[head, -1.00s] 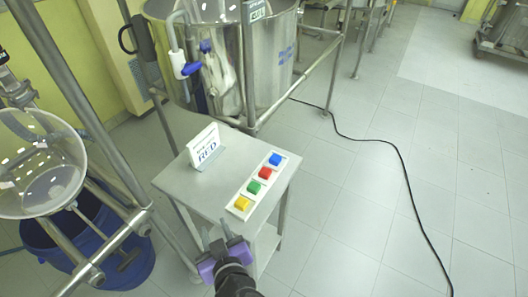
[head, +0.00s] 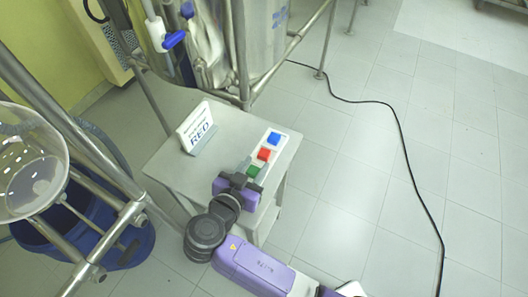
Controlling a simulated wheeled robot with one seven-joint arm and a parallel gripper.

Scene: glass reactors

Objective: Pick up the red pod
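The red pod (head: 263,155) is a small block on a white strip (head: 272,147) on a small grey table. The blue pod (head: 274,138) is beyond it, and the green pod (head: 253,171) is nearer, partly covered. My gripper (head: 251,168) is over the near part of the strip, by the green pod and short of the red one. Its fingers look apart, with nothing seen held. Its height above the strip is hard to judge. The yellow pod is hidden behind my gripper.
A white sign reading RED (head: 198,128) stands on the left of the table (head: 172,160). A steel reactor frame (head: 240,60) rises behind it. A glass vessel (head: 30,165) and blue tub (head: 125,245) are at left. A black cable crosses the open floor at right.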

